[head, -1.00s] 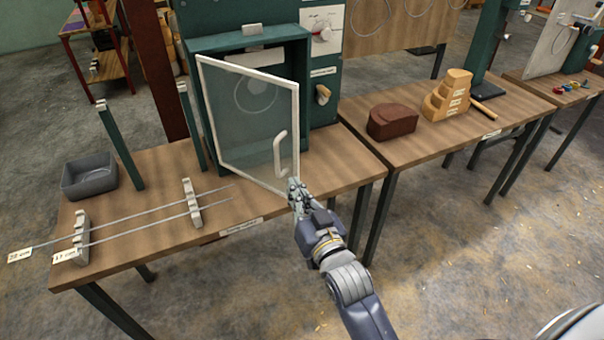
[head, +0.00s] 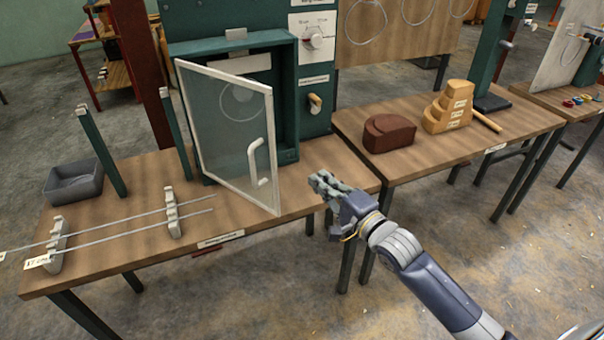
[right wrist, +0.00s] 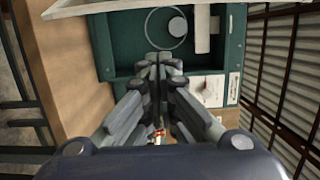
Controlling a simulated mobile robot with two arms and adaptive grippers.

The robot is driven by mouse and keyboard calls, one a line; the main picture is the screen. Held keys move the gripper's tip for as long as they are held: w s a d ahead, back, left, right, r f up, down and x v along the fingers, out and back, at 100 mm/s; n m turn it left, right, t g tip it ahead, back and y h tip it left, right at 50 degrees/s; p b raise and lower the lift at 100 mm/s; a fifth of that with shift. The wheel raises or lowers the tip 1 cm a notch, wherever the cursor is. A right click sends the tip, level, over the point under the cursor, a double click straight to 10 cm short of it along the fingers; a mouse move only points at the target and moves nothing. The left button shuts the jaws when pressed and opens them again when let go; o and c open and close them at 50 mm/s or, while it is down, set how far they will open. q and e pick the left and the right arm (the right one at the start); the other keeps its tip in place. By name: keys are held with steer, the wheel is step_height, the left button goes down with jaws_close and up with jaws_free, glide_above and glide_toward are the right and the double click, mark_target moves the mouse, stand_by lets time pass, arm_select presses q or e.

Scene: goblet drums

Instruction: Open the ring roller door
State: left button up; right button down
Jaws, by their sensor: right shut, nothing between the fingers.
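The ring roller door (head: 228,130) is a clear panel in a white frame with a white handle (head: 257,163). It stands swung out from the green cabinet (head: 286,110), with a gap on its right side that shows the inside. My right gripper (head: 318,180) is shut and empty, to the right of the door's free edge and apart from it. In the right wrist view the shut fingers (right wrist: 160,62) point toward the open green cabinet (right wrist: 118,50), with a ring (right wrist: 166,28) beyond them. My left gripper is not in view.
Metal rods rest on notched stands (head: 172,212) at the table's left, near a grey bin (head: 74,181). A brown block (head: 389,133) and a stepped wooden block (head: 448,108) sit on the right table. A knob (head: 314,104) sticks out beside the cabinet.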

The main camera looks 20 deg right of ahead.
steer(key=w+a+p, duration=0.3)
steer(key=w+a, duration=0.3)
steer(key=w, duration=0.1)
steer(key=shift+p, duration=0.35)
steer(key=shift+w, duration=0.15)
stand_by(0.3)
